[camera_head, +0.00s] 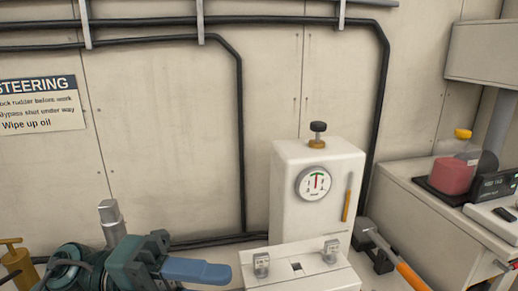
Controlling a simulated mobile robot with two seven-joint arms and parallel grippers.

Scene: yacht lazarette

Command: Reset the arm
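Neither of my grippers shows in the head view, and I cannot see my arms clearly. A white upright unit (290,210) stands against the wall at the centre. It carries a round gauge (316,184) with its needle pointing about straight up. A black knob on a brass fitting (317,140) sits on its top. A white block (298,268) with two metal fittings stands in front of it.
Teal machinery (130,262) with a blue handle (197,271) fills the lower left, beside a brass fitting (12,258). An orange-handled lever (411,277) is at lower right. A cabinet (425,205) bears a pink-filled container (452,176). Black pipes (240,120) run along the wall.

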